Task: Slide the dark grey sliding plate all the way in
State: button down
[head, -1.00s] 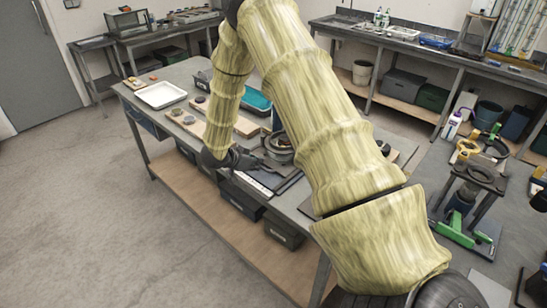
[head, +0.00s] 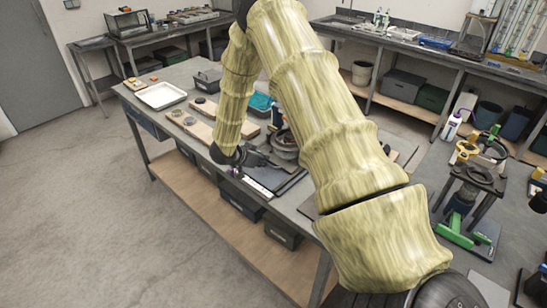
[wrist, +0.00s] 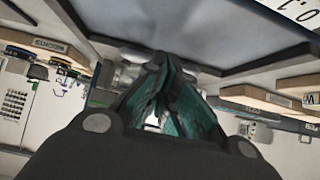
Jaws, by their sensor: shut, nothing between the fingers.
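The dark grey sliding plate (head: 292,182) seems to be the dark flat piece beside a round dark fixture (head: 285,146) on the workbench; its edges are partly hidden by my arm. A white marked strip (head: 258,187) lies along its front. My gripper (head: 262,163) is at the left of this assembly, low over the bench. In the wrist view my gripper (wrist: 166,62) is shut and empty, its fingertips close to a broad grey surface (wrist: 215,28), probably the plate's assembly. I cannot tell whether they touch it.
Wooden boards with round pieces (head: 200,130) lie left of my gripper. A white tray (head: 161,96), a grey caddy (head: 208,80) and a teal bin (head: 261,101) stand farther back. A green clamp stand (head: 462,232) is on the right bench. The floor at left is clear.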

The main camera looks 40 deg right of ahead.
aim_at(278, 151)
jog(key=shift+w+d+p, duration=0.15)
jog(key=shift+d+p, duration=0.1)
jog(key=shift+d, duration=1.6)
jog(key=shift+w+d+p, duration=0.15)
jog(key=shift+d+p, duration=0.1)
jog(key=shift+d, duration=1.6)
jog(key=shift+a+f+p+v, duration=0.2)
jog(key=shift+p+v, duration=0.3)
jog(key=shift+v, duration=0.55)
jog(key=shift+a+f+p+v, duration=0.15)
jog(key=shift+p+v, duration=0.3)
jog(key=shift+v, duration=0.6)
jog(key=shift+a+f+p+v, duration=0.15)
jog(key=shift+p+v, duration=0.35)
jog(key=shift+v, duration=0.5)
jog(key=shift+s+a, duration=0.1)
jog(key=shift+a, duration=0.1)
